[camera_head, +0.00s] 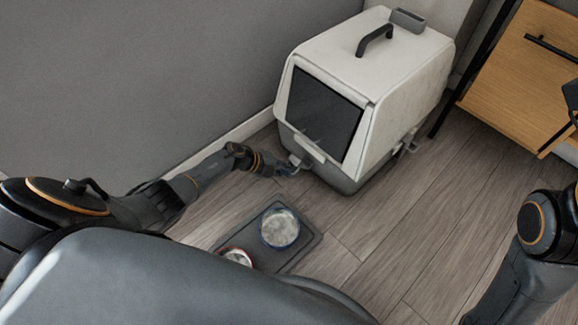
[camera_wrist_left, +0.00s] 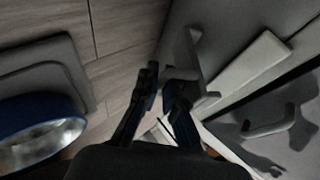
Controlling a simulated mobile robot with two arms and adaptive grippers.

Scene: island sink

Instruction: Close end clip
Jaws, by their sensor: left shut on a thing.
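The white and grey carrier-like box (camera_head: 400,75) stands on the floor by the wall, with a dark front panel (camera_head: 322,112). A small light-grey clip (camera_head: 296,160) sits at the low left of its front. My left gripper (camera_head: 284,169) is at this clip, low beside the front edge. In the left wrist view the fingers (camera_wrist_left: 164,92) are shut on the grey clip (camera_wrist_left: 181,73), which sticks out from the box. Its far end is partly hidden. I cannot tell whether the clip is fully latched.
A dark tray (camera_head: 304,238) with a blue-rimmed bowl (camera_head: 280,228) and a red-rimmed bowl (camera_head: 238,257) lies on the floor near my left arm. Another clip (camera_head: 408,146) is on the box's right side. A wooden cabinet (camera_head: 520,75) stands at right. Floor between is clear.

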